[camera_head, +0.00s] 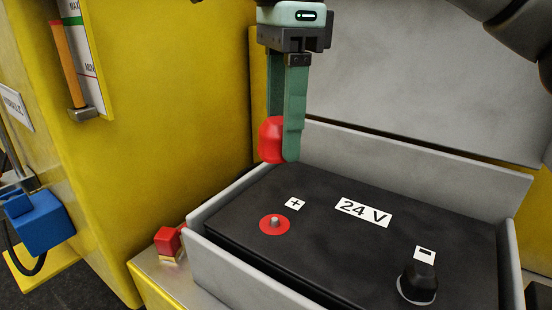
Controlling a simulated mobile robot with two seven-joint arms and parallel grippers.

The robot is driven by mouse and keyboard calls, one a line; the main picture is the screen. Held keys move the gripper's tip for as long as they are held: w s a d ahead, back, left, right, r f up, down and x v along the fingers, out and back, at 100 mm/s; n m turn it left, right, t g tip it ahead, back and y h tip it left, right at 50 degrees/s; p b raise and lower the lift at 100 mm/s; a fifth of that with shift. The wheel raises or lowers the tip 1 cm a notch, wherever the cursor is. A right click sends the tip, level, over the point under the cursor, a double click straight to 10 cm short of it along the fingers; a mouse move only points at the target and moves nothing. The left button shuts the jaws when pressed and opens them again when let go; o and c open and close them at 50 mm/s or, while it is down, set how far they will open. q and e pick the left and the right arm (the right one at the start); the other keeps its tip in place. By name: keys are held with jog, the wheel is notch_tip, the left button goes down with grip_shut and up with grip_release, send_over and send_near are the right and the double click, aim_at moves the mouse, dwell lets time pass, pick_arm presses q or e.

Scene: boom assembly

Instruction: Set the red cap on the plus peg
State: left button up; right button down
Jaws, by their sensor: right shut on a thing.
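The red cap (269,140) is held between the fingers of my right gripper (284,140), which points down from the top of the head view. The gripper's green fingers are shut on it and partly hide its right side. The cap hangs above the back left edge of the black battery box. The plus peg (274,222) is a small grey stud in a red ring, beside a white plus label (295,203). The peg is bare, and the cap is apart from it, higher up in the picture. My left gripper is not in view.
The black battery (400,220) with a 24 V label sits in a grey tray (250,280) with raised walls. A black cap (417,283) stands at the minus label. A red block (168,242) is left of the tray. A yellow wall (170,100) stands behind left.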

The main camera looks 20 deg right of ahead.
jog(key=w+d+f, duration=0.2)
jog(key=w+f, duration=0.6)
jog(key=f, duration=0.2)
send_over(277, 219)
jog(key=shift+m, duration=0.3)
jog(key=shift+f, duration=2.9)
jog(key=shift+f, duration=0.1)
jog(key=shift+f+b, duration=0.4)
jog(key=shift+f, duration=0.2)
jog(key=shift+f+b, duration=0.55)
jog(key=shift+f, duration=0.35)
